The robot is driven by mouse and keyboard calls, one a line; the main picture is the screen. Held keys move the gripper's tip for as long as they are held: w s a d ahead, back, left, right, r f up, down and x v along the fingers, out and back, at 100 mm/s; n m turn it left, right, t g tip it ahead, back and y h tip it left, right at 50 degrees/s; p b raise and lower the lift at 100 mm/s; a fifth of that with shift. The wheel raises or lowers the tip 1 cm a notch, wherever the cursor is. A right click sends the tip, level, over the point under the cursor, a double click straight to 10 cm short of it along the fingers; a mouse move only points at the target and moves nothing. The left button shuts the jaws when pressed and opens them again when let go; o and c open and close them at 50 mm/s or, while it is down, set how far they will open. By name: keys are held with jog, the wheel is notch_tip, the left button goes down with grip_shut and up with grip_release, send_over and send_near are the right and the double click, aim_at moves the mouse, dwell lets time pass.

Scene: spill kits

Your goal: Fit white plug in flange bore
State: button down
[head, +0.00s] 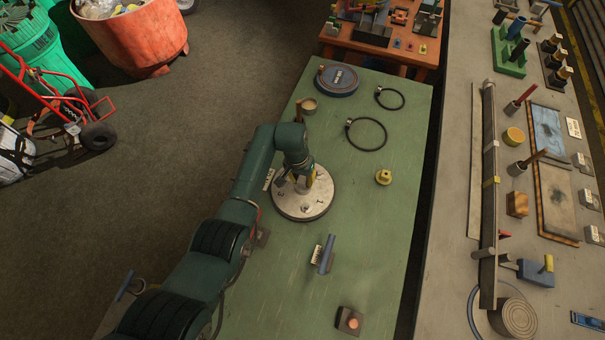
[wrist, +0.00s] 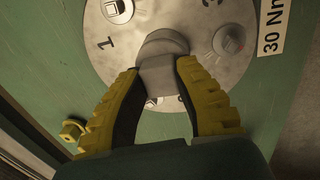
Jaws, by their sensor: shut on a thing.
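The flange (head: 302,205) is a round pale metal disc on the green table. In the wrist view the flange (wrist: 100,45) shows the numbers 1 and 3, a fitting with a pale square top near 1 and a reddish one at right. My gripper (wrist: 160,75) has yellow and black fingers and is shut on a pale grey piece, which I take for the white plug (wrist: 160,65). It is over the flange face. A light round spot shows between the fingers below the plug. I cannot tell whether the plug touches the flange. In the head view my arm partly covers the flange.
A yellow plug (head: 383,177) stands on the table right of the flange. The table's right side is mostly clear.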

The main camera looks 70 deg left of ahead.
aim_at(300, 178)
jog(key=shift+f, duration=0.4)
jog(key=c, duration=0.8)
grip_release()
jog(key=shift+r, duration=0.1)
jog(key=r+p, duration=0.7)
jog(key=r, duration=0.1)
jog(key=shift+s+a, duration=0.3)
jog(key=shift+s, duration=0.1)
jog(key=shift+f, duration=0.1)
